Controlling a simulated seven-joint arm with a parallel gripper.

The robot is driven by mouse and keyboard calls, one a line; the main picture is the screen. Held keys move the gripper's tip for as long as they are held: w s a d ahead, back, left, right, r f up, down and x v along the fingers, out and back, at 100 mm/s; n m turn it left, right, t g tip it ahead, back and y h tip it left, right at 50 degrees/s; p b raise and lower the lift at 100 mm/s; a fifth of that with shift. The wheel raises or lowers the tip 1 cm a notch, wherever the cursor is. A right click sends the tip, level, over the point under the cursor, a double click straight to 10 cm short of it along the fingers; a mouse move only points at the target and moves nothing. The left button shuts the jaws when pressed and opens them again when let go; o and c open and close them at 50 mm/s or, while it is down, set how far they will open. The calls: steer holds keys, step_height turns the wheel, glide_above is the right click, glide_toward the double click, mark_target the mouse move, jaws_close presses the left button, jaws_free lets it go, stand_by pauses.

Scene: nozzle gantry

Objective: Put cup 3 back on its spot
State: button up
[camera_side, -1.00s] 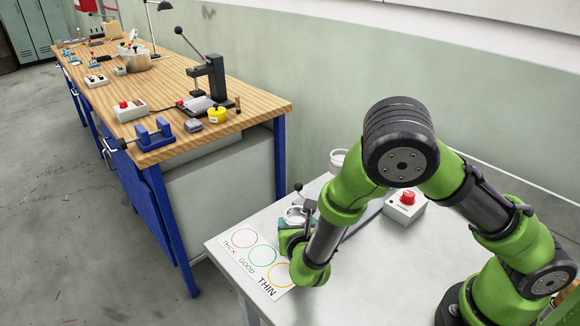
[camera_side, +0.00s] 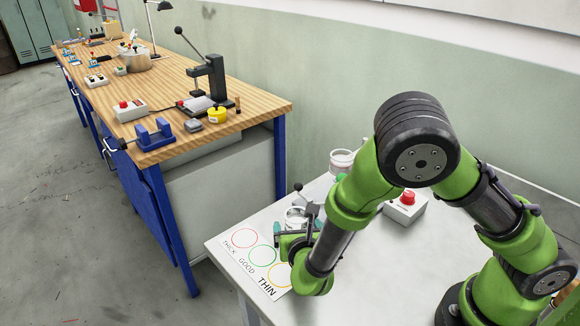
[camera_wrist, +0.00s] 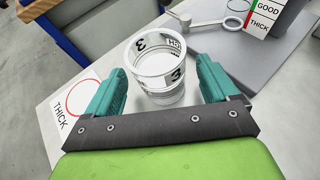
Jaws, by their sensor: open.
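Cup 3 (camera_wrist: 160,72) is a clear, pale cup marked with a black 3. In the wrist view it is ahead of my gripper (camera_wrist: 160,85), between the lines of its two teal fingers, with gaps on both sides. My gripper is open and empty. In the side view my gripper (camera_side: 290,242) is low over the table, and a pale cup (camera_side: 296,215) shows just behind it, partly hidden. I cannot tell exactly what is under cup 3. Its spot is not clearly marked in these frames.
A white sheet (camera_side: 238,256) with red, green and orange circles labelled THICK, GOOD and THIN lies left of my gripper. Another pale cup (camera_side: 342,158) stands farther back. A red-button box (camera_side: 404,208) is to the right. A lever arm (camera_wrist: 208,22) lies beyond cup 3.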

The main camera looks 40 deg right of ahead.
steer(key=v, duration=0.9)
steer(key=s+d+r+m+g+y, duration=0.1)
steer(key=s+d+r+m+g, duration=0.25)
steer(key=d+m, duration=0.4)
steer(key=s+d+r+m+g+y, duration=0.1)
steer(key=s+d+r+m+g, duration=0.3)
steer(key=m, duration=0.6)
step_height(320, 180, up, 12)
steer(key=s+m+t+y, duration=0.2)
steer(key=m+t+y, duration=0.2)
steer(key=m, duration=1.1)
steer(key=y, duration=0.3)
steer(key=shift+s+y, duration=0.2)
steer(key=shift+y, duration=0.2)
steer(key=shift+a, duration=0.1)
